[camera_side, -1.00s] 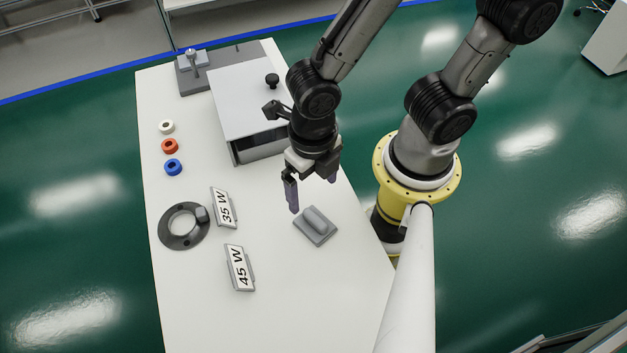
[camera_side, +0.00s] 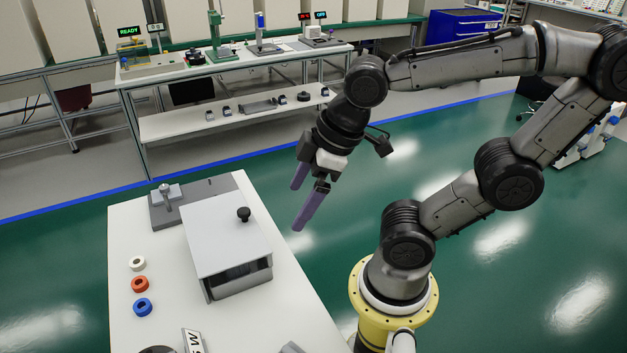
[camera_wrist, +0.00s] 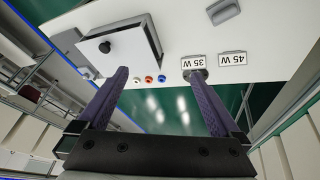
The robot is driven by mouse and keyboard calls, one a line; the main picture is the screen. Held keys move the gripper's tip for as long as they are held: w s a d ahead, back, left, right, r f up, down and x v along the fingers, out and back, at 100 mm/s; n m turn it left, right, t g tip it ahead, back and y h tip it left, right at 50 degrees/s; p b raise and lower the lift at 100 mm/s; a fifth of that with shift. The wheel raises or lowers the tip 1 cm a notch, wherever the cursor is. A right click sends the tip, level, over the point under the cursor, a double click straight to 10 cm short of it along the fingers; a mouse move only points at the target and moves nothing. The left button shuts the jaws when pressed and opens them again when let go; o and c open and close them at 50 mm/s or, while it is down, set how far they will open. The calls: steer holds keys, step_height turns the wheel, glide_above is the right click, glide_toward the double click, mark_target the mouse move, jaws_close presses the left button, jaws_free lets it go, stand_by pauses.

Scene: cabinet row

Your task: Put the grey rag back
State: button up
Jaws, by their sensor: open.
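I see no clear cloth rag. A grey flat piece with a raised bar (camera_wrist: 224,11) lies on the white table at the top edge of the wrist view; only its edge (camera_side: 292,348) shows at the bottom of the side view. I cannot tell whether it is the rag. My gripper (camera_side: 297,207) is open and empty, with two purple fingers, raised to the right of the grey box (camera_side: 226,240). In the wrist view its fingers (camera_wrist: 158,75) are spread apart with nothing between them.
The grey box has a black knob (camera_side: 244,214) on top. White (camera_side: 137,264), orange (camera_side: 140,284) and blue (camera_side: 142,307) rings lie left of it. A clamp fixture (camera_side: 167,200) stands behind.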

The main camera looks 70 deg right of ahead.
steer(key=m, duration=0.1)
steer(key=s+d+r+m, duration=0.1)
steer(key=m, duration=0.1)
steer(key=d+r+m, duration=0.1)
steer(key=shift+s+m+t+h, duration=0.25)
steer(key=shift+m+t+h, duration=0.05)
steer(key=shift+m+t, duration=0.1)
stand_by(0.9)
